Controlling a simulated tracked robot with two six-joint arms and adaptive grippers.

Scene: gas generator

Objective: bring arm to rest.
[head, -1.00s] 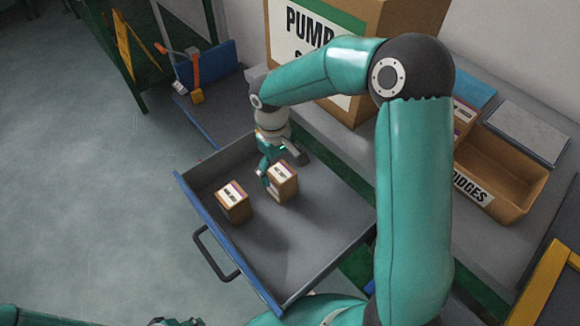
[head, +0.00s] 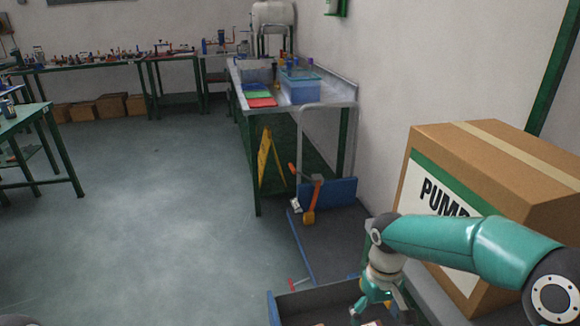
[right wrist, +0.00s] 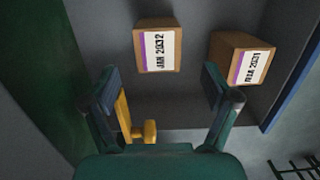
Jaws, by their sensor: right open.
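My right gripper (head: 376,305) is low in the head view, above the open drawer (head: 317,298). In the right wrist view my right gripper (right wrist: 170,97) is open, its two fingers apart with nothing between them. Beyond the fingertips a small box labelled JAN 2032 (right wrist: 157,48) stands in the drawer (right wrist: 195,105). A second labelled box (right wrist: 240,60) stands to its right, apart from it. In the head view the boxes are mostly cut off by the bottom edge. My left gripper is not in view.
A large cardboard box marked PUMP (head: 440,200) stands beside my right arm. A blue-edged platform cart (head: 330,240) with an orange tool (head: 311,195) is beyond the drawer. A workbench (head: 345,92) with bins stands behind. The floor (head: 170,210) at left is clear.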

